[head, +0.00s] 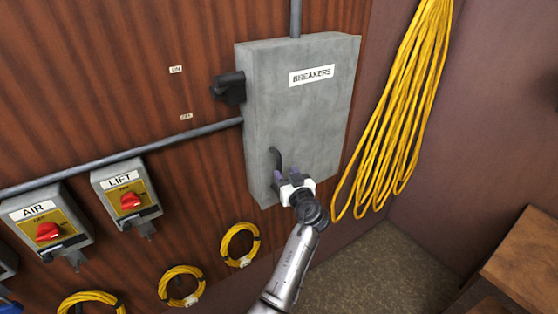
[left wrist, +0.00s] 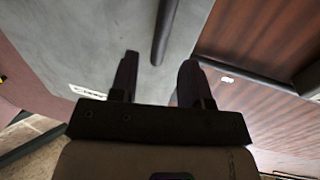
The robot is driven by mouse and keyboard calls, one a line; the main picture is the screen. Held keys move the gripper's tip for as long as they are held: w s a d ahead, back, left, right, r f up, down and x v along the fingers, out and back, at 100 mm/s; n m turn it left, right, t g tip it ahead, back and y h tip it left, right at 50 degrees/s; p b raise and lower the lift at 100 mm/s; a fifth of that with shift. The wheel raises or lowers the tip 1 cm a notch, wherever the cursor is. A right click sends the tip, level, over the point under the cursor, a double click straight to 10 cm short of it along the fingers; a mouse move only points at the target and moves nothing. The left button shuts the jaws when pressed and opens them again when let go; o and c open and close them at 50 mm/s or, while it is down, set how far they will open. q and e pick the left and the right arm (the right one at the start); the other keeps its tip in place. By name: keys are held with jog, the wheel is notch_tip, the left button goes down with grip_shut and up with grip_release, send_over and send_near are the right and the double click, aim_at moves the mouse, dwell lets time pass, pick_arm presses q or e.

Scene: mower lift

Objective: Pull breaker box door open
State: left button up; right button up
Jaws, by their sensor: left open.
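The grey breaker box (head: 298,115), labelled BREAKERS, is on the wood-panelled wall, and its door looks closed. A dark upright door handle (head: 275,160) is at the door's lower left; it also shows in the left wrist view (left wrist: 164,30). My left gripper (head: 287,176) is open at the handle's lower end. In the left wrist view my left gripper (left wrist: 158,60) has a finger on each side of the handle's end, with gaps visible. I cannot tell whether the fingertips reach around the handle in depth. My right gripper is not in view.
A dark switch lever (head: 228,88) sticks out left of the box. A yellow cable bundle (head: 400,110) hangs close to its right. AIR (head: 45,225) and LIFT (head: 126,193) switch boxes and yellow coils (head: 240,243) are lower left. A wooden surface (head: 525,260) stands lower right.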

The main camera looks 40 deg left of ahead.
aim_at(280, 166)
pick_arm(q)
jog(key=shift+p+x, duration=0.8)
jog(key=shift+x, duration=2.2)
jog(key=shift+c, duration=0.3)
grip_shut()
